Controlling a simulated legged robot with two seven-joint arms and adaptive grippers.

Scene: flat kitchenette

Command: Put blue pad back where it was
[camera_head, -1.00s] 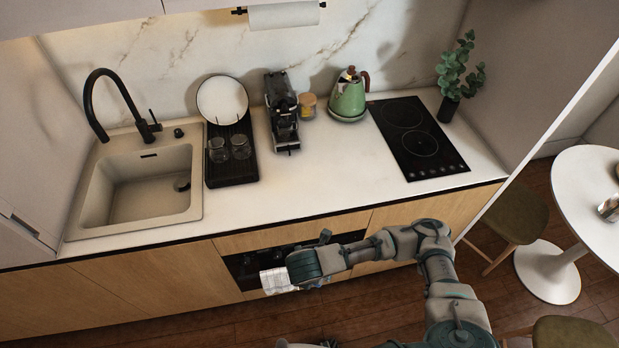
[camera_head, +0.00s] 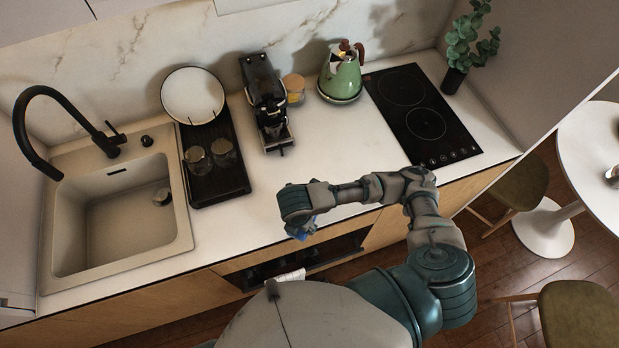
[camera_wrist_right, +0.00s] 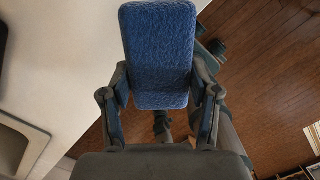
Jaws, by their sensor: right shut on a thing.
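The blue pad (camera_wrist_right: 158,45) is a rounded rectangular block with a fuzzy surface. My right gripper (camera_wrist_right: 161,98) is shut on its lower part, one finger on each side, as the right wrist view shows. In the head view my right gripper (camera_head: 303,232) is mostly hidden by its own wrist, and only a bit of blue shows below it. It is over the counter's front edge, above the oven front. My left gripper is not in view.
The sink (camera_head: 120,215) is at left. A black drying tray (camera_head: 216,180) with glasses, a coffee machine (camera_head: 267,100), a jar (camera_head: 293,88) and a green kettle (camera_head: 341,75) line the back. The hob (camera_head: 420,115) is at right. The front middle counter (camera_head: 330,150) is clear.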

